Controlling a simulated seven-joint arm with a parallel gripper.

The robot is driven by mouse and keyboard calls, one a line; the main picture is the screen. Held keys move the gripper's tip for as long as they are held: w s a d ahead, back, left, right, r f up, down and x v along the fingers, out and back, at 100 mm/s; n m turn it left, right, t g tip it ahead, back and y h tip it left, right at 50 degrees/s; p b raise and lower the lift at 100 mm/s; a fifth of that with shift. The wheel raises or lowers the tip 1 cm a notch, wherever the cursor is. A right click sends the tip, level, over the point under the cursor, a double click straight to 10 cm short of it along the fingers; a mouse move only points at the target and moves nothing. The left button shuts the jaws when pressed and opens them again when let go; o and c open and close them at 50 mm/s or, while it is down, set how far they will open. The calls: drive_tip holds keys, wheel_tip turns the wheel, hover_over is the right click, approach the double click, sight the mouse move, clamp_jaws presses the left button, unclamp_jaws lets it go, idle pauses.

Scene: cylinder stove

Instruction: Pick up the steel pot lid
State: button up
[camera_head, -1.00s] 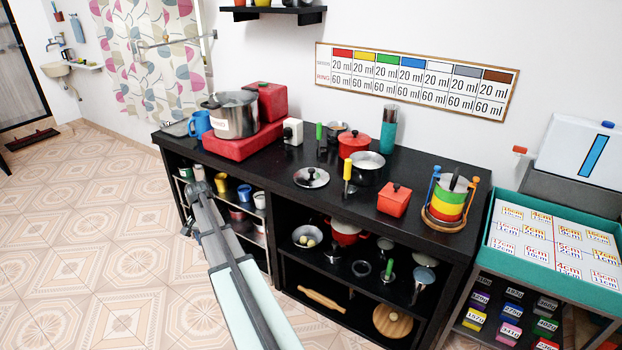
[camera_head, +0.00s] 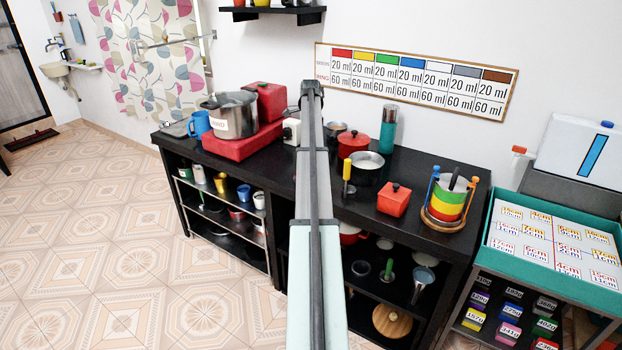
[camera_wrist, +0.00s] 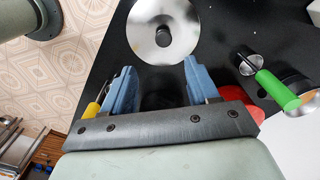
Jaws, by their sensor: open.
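The steel pot lid (camera_wrist: 180,40) is a round shiny disc with a dark knob, lying on the black countertop in the wrist view. It is centred just beyond my gripper (camera_wrist: 159,66), whose two blue fingers are spread apart with nothing between them. The lid appears apart from the fingers; their height above it is hard to tell. In the head view my raised arm covers the lid's place on the counter, and the fingers cannot be made out.
A green-handled tool (camera_wrist: 279,90) and a yellow handle (camera_wrist: 91,110) flank the fingers.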

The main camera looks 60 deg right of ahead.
wheel_tip(320, 180, down, 7)
drive_tip(key=shift+s+d+f, duration=0.1)
drive_tip(key=shift+d+f, duration=0.05)
drive_tip(key=shift+f, duration=0.05)
drive_tip(key=shift+w+d+f, duration=0.1)
drive_tip(key=shift+f, duration=1.5)
drive_tip(key=shift+w+d+f, duration=0.1)
drive_tip(key=shift+f, duration=1.45)
clamp_jaws()
